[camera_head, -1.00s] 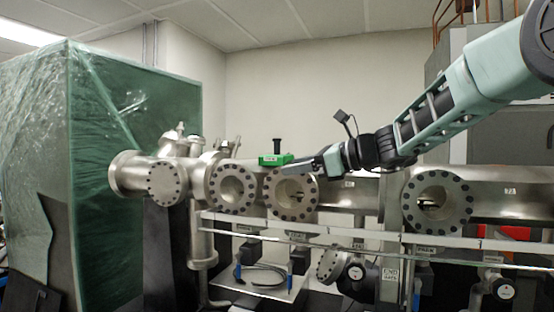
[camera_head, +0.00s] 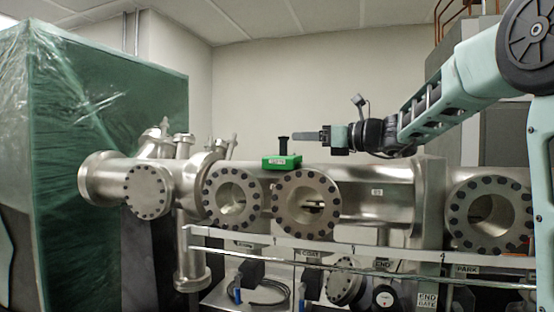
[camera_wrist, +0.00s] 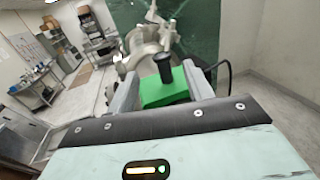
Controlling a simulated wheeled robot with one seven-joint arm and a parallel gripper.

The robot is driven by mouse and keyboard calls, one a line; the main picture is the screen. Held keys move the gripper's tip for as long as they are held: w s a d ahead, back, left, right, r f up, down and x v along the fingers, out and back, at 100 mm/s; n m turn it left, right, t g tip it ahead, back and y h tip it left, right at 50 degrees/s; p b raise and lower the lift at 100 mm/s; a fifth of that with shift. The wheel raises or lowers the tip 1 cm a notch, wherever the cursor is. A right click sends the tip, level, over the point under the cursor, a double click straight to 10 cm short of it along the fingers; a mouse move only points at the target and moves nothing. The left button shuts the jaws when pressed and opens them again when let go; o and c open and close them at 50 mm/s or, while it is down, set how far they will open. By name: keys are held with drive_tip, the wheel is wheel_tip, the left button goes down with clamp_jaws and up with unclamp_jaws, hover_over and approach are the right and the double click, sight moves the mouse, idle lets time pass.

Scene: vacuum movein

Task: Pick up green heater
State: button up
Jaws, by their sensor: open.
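The green heater (camera_head: 282,162) is a small green block with a black upright knob (camera_head: 283,146). In the wrist view the green heater (camera_wrist: 166,93) shows ahead, between the two fingers of my open gripper (camera_wrist: 163,80). The fingers look apart from it and hold nothing. The heater's lower part is hidden behind my gripper's body.
The steel chamber (camera_head: 375,190) runs across the view with bolted flanges, including a large one (camera_head: 306,205) below the heater. Upright pipe stubs (camera_head: 183,146) stand to the left. A green wrapped cabinet (camera_head: 110,130) fills the left side.

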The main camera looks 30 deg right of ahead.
sight(288, 137)
drive_tip(key=shift+p+x, duration=1)
drive_tip(key=shift+x, duration=0.55)
drive_tip(key=p+x, duration=0.2)
drive_tip(key=x, duration=0.1)
drive_tip(key=shift+w+r, duration=0.1)
drive_tip(key=shift+w, duration=0.1)
drive_tip(key=shift+w+a+f+p, duration=0.25)
drive_tip(key=shift+w+p, duration=0.1)
drive_tip(key=shift+w, duration=0.1)
drive_tip(key=shift+r, duration=0.1)
clamp_jaws()
